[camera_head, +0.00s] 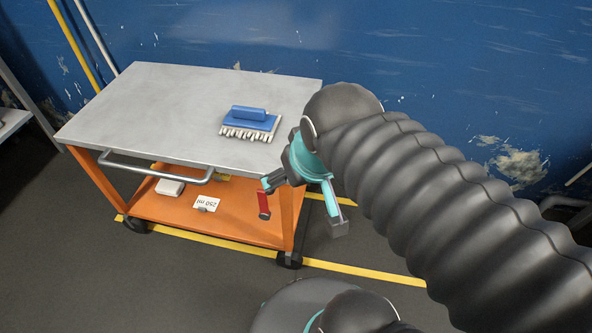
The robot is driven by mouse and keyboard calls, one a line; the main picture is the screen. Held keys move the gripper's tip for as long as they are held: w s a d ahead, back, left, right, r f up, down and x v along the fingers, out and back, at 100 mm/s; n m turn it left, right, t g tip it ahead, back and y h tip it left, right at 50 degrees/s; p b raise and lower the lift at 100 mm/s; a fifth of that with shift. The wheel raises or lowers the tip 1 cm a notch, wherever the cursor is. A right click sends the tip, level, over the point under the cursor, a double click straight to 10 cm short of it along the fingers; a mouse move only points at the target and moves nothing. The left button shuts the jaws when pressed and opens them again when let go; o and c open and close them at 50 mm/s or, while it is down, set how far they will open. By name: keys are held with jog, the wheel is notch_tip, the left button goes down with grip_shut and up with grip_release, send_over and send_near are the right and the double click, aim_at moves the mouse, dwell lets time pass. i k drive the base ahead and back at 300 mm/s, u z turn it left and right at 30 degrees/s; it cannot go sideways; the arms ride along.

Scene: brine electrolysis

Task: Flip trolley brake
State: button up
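The trolley has a grey metal top (180,110), an orange frame and an orange lower shelf (240,222). Its black front wheels, left (135,225) and right (289,260), stand on the floor. My gripper (303,215) is in front of the trolley's right end, with its two fingers spread wide and nothing seen between them. A short upright red piece (264,203) with dark ends shows at the left fingertip. I cannot tell whether it is the brake lever or part of the finger, nor whether they touch. My arm hides the area to the right.
A blue brush (251,122) with pale bristles lies on the trolley top. A grey handle bar (155,171) sticks out at its front left. A white box (170,187) and a "250 ml" card (206,203) are on the lower shelf.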

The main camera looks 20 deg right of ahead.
aim_at(265, 213)
jog(key=z, duration=1.6)
jog(key=k, duration=0.85)
jog(key=u, duration=1)
